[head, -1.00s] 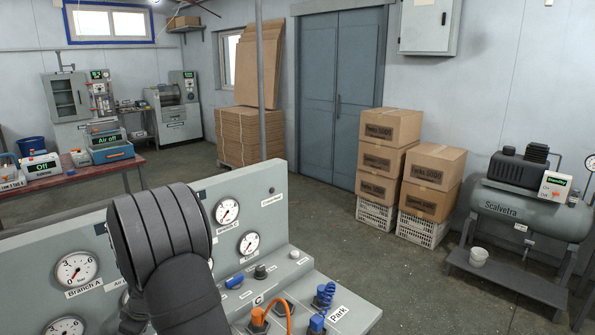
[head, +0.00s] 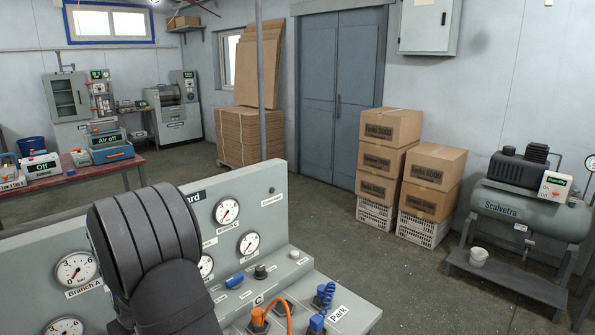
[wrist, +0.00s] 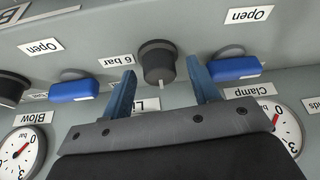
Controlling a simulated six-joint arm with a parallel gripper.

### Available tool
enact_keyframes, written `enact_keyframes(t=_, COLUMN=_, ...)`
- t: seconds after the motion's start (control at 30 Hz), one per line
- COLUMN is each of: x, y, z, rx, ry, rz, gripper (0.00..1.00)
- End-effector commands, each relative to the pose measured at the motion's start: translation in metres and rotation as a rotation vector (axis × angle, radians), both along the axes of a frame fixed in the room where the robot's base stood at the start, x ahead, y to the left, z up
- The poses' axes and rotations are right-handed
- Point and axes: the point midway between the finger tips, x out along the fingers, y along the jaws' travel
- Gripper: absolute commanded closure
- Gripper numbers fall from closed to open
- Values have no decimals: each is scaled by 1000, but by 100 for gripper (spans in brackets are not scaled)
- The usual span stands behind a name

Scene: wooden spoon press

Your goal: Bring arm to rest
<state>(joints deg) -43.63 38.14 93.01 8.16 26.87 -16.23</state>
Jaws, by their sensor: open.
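My arm stands in front of the grey control panel (head: 262,205) in the head view, and my gripper is hidden behind it there. In the wrist view my gripper (wrist: 160,88) is open, its two blue fingers apart with nothing between the tips. A black knob (wrist: 157,60) labelled 6 bar shows just beyond and between the fingertips; I cannot tell whether they touch it. A blue handle (wrist: 234,68) sits near the right finger and another blue handle (wrist: 74,91) lies left of the left finger. A "Park" label (head: 338,313) is on the panel's lower ledge.
Gauges such as Branch A (head: 75,268) stand on the panel. Stacked boxes (head: 390,128), a compressor (head: 530,210) and a red table (head: 75,182) stand beyond. The floor between is clear.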

Motion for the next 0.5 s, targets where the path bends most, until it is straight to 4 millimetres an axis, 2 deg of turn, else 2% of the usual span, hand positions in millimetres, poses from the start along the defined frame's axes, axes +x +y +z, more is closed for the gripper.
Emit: enact_keyframes(t=0.5, x=-1, y=1, z=0, rx=0, ry=0, rz=-216, gripper=45)
